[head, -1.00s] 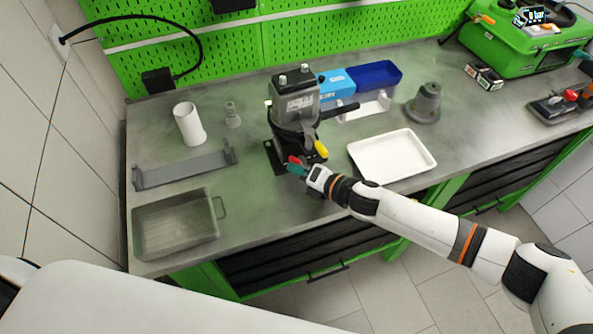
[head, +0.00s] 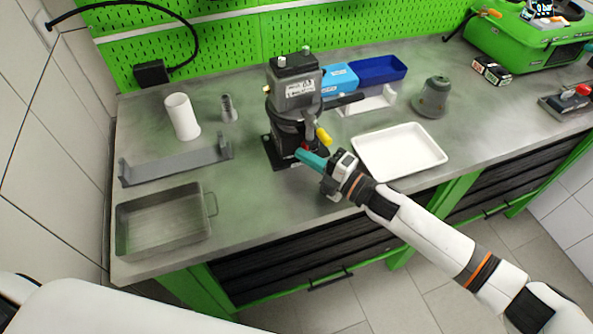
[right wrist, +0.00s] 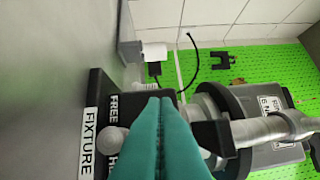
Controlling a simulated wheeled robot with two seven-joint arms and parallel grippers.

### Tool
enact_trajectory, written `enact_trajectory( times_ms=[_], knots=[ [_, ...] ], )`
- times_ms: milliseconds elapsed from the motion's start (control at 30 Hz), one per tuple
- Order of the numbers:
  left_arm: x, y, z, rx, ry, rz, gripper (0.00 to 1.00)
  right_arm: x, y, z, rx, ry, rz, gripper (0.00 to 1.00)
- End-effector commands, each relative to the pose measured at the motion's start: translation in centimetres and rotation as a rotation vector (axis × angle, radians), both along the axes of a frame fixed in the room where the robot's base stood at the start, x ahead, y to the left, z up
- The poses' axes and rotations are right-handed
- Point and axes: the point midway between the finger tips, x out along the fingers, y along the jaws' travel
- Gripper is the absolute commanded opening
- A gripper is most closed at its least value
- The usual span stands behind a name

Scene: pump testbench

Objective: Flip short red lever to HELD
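The pump unit (head: 296,95) stands upright on a black base plate (head: 270,152) on the bench. A small red part of the short lever (head: 305,147) shows just behind the teal fingertips of my right gripper (head: 312,160); the rest of it is hidden. A longer yellow-tipped lever (head: 323,137) is just right of it. In the right wrist view the teal fingers (right wrist: 160,140) lie together with nothing visible between them. There the plate shows a FREE label (right wrist: 112,108) and a mostly covered label starting with H. Contact with the red lever cannot be told. My left gripper is out of view.
A white tray (head: 362,162) lies right of the pump, close to my right arm. Blue bins (head: 378,70) stand behind. A grey bracket (head: 178,167), white cylinder (head: 182,118) and metal pan (head: 121,237) are at the left. Bench between pan and pump is clear.

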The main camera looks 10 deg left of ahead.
Motion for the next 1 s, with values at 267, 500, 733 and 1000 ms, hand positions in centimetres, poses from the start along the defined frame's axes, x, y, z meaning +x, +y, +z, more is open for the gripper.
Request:
enact_trajectory(
  times_ms=[267, 500, 733, 1000],
  knots=[
    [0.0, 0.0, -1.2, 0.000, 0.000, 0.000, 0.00, 0.7, -0.9, 0.0, -0.010, -0.008, -0.003, 0.00],
    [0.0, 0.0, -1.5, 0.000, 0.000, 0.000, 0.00, 1.1, -1.5, -0.2, -0.012, -0.007, -0.003, 0.00],
    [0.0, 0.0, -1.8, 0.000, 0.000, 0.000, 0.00, 1.3, -1.8, -0.4, -0.012, -0.007, -0.004, 0.00],
    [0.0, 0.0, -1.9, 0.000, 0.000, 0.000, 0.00, 1.4, -1.9, -0.5, -0.013, -0.007, -0.004, 0.00]
  ],
)
